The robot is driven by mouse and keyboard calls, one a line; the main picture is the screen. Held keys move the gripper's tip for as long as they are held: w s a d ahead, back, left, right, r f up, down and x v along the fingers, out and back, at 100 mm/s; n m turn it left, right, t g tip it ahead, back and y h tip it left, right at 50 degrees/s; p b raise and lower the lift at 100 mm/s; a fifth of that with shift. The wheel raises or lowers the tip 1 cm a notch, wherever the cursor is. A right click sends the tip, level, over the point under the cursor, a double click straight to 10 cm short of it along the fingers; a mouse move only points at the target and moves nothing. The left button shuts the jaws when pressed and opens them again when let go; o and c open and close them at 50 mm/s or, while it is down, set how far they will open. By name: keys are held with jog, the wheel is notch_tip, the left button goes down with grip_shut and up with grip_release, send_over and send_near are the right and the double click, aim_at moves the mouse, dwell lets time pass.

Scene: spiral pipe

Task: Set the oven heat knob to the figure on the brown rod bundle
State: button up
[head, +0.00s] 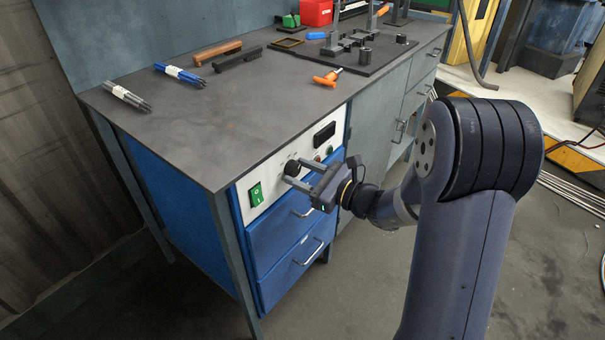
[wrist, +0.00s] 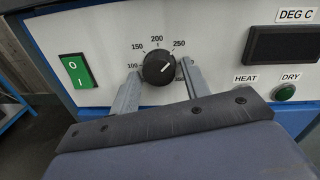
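The oven heat knob (wrist: 159,69) is black and round, with a white pointer line toward the upper right, roughly toward 250. Figures 100, 150, 200 and 250 are printed around it. In the head view the knob (head: 291,167) is on the white front panel. My gripper (wrist: 160,72) is open, with one finger on each side of the knob and a gap visible beside it; it also shows in the head view (head: 297,172). The brown rod bundle (head: 217,52) lies at the back of the bench top; I cannot read any figure on it.
A green switch (wrist: 77,70) is left of the knob; a dark display (wrist: 283,44) and green button (wrist: 284,93) are right. The bench (head: 240,125) also holds grey (head: 127,97), blue (head: 180,74) and black (head: 237,58) bundles and an orange-handled tool (head: 326,78).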

jog(key=shift+o, duration=1.2)
jog(key=shift+d, duration=0.1)
jog(key=p+v, duration=0.1)
jog(key=v, duration=0.9)
jog(key=shift+s+d, duration=0.2)
jog(key=shift+d, duration=0.05)
jog(key=b+x, duration=0.1)
jog(key=x, duration=0.9)
jog(key=shift+w+a, duration=0.1)
jog(key=shift+a, duration=0.15)
jog(key=shift+w+a+r+p, duration=0.15)
jog(key=shift+a+p, duration=0.05)
jog(key=shift+p, duration=0.1)
jog(key=shift+m+p, duration=0.45)
jog(key=shift+m, duration=0.05)
jog(key=shift+d, duration=0.1)
